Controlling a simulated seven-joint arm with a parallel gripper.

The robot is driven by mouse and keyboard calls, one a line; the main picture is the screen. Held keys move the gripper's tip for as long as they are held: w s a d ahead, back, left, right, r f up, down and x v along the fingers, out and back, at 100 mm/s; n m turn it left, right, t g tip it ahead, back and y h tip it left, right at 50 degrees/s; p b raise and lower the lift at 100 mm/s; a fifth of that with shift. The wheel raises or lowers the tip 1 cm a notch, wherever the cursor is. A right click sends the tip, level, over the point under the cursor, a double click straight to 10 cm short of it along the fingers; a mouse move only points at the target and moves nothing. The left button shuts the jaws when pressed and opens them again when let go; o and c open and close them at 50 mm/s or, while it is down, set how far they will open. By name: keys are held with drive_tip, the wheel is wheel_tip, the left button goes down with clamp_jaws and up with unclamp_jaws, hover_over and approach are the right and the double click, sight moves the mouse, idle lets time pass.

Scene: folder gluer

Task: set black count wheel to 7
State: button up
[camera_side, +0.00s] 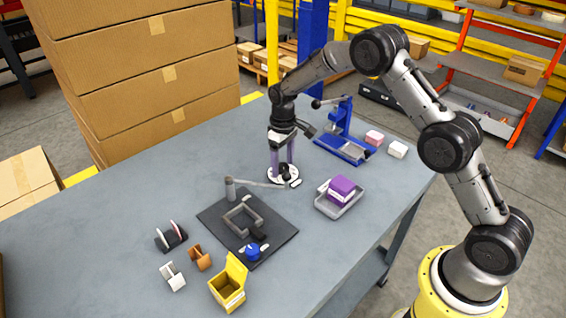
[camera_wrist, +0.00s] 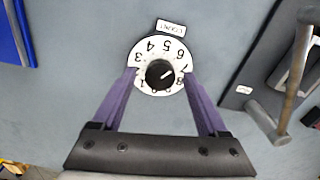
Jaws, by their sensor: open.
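The count wheel is a black knob (camera_wrist: 160,74) on a round white dial (camera_wrist: 150,54) with black numbers, beside a small label reading COUNT (camera_wrist: 170,27). A light mark on the knob points up and right in the wrist view, roughly between the 6 and the 7; I cannot tell exactly. My gripper (camera_wrist: 159,76) is open, its purple fingers on either side of the knob over the dial's left and right edges. In the side view my gripper (camera_side: 283,168) points down at the dial on the grey table. I cannot tell whether the fingers touch anything.
A dark plate (camera_side: 222,215) with a grey frame, blue knob and lever post stands left of the dial. A grey tray (camera_side: 327,208) with purple blocks is to the right. A blue press (camera_side: 343,148) is behind. A yellow box (camera_side: 228,290) is in front.

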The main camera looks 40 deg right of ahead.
clamp_jaws()
idle(0.4)
drive_tip(key=shift+m, duration=0.4)
drive_tip(key=shift+m, duration=3.1)
unclamp_jaws()
